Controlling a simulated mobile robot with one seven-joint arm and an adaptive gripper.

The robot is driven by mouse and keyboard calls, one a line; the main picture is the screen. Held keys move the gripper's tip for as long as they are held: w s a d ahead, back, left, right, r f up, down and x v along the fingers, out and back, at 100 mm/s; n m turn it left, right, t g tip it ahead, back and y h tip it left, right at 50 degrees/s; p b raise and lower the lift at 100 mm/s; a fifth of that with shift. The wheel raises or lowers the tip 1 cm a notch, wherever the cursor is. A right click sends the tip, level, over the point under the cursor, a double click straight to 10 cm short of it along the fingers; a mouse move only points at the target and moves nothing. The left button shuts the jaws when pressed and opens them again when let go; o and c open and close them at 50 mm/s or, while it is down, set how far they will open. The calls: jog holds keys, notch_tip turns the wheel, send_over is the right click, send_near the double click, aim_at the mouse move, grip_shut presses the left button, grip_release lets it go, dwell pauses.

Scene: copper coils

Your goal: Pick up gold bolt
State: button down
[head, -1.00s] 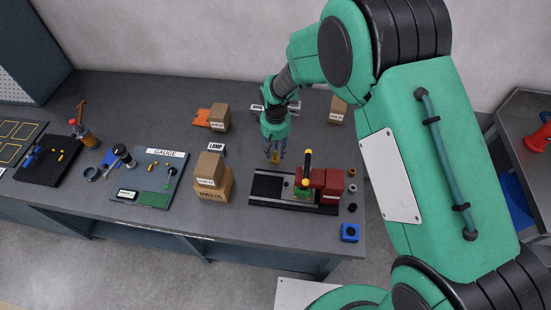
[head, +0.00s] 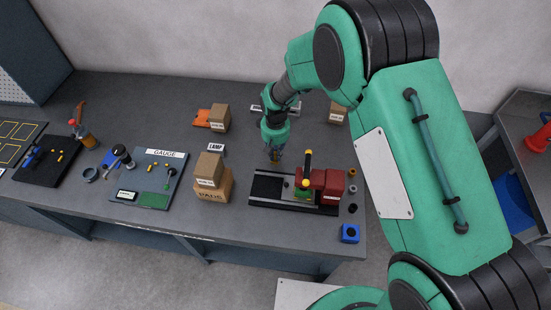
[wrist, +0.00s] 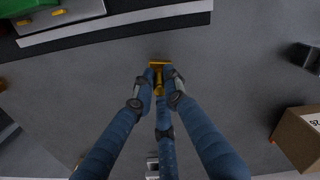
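The gold bolt (wrist: 158,62) shows in the wrist view between the fingertips of my gripper (wrist: 160,85), its wide flat end toward the top and its shank between the fingers. The two upper blue fingers close on it from left and right, and a third finger comes in from below. In the head view my gripper (head: 275,157) points down over the table behind the black rail fixture, fingers drawn together. The bolt is mostly hidden there. I cannot tell whether it touches the table.
The black rail fixture (head: 263,188) with a red block (head: 333,182) stands just in front of my gripper. Stacked cardboard boxes (head: 212,190) stand to its left. A LAMP label (head: 216,147) lies on the table (head: 240,225). A blue block (head: 350,232) sits near the front right.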

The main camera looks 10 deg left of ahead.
aim_at(275, 152)
jog(key=shift+r, duration=0.1)
dwell(0.3)
notch_tip(275, 152, up, 10)
jog(key=shift+f+p, duration=0.1)
jog(key=shift+p, duration=0.6)
